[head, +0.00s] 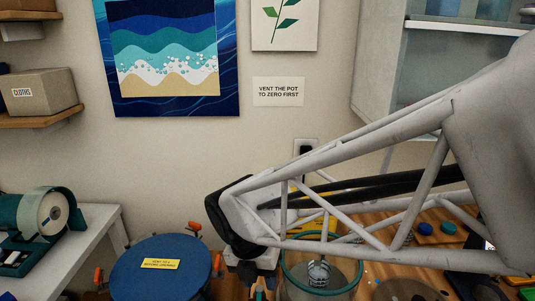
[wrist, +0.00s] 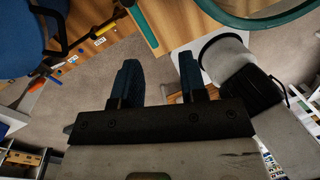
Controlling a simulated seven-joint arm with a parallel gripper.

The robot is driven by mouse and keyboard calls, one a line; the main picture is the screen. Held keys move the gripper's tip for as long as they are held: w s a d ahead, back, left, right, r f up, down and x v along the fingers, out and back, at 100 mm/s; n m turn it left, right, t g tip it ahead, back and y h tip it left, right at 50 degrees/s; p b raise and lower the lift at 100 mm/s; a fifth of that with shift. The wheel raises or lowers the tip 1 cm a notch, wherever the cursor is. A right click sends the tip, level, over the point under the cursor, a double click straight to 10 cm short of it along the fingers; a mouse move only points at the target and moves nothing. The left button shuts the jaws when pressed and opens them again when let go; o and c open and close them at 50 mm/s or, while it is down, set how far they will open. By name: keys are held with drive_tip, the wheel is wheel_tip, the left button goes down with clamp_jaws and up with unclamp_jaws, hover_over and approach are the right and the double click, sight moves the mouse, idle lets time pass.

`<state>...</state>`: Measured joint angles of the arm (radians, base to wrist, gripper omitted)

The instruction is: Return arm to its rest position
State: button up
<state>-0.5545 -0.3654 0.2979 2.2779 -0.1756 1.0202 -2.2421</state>
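My arm (head: 300,182) reaches across the head view from the right, with its dark elbow end near the middle above the bench. In the wrist view my gripper (wrist: 160,72) points down with its two dark blue fingers apart. Nothing is between the fingers, and floor shows through the gap. In the head view the fingers cannot be made out clearly, low in the picture below the arm.
A blue-lidded pot (head: 162,268) with orange-handled clamps stands left of the arm. A teal-rimmed clear vessel (head: 322,285) sits under the arm on the wooden bench (head: 470,262). A cabinet (head: 385,60) stands behind.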

drive_tip(key=s+d+r+m, duration=0.2)
drive_tip(key=d+m, duration=0.4)
drive_tip(key=m, duration=0.5)
drive_tip(key=s+d+r+m+t+y, duration=0.1)
drive_tip(key=s+d+r+m, duration=0.1)
drive_tip(key=d+m, duration=0.5)
drive_tip(key=s+d+r+m+t, duration=0.1)
drive_tip(key=d+m, duration=0.6)
drive_tip(key=m, duration=0.8)
drive_tip(key=s+r, duration=0.1)
drive_tip(key=s, duration=0.1)
drive_tip(key=shift+s+d+r+y, duration=0.15)
drive_tip(key=shift+s+r+y, duration=0.2)
drive_tip(key=shift+y, duration=0.05)
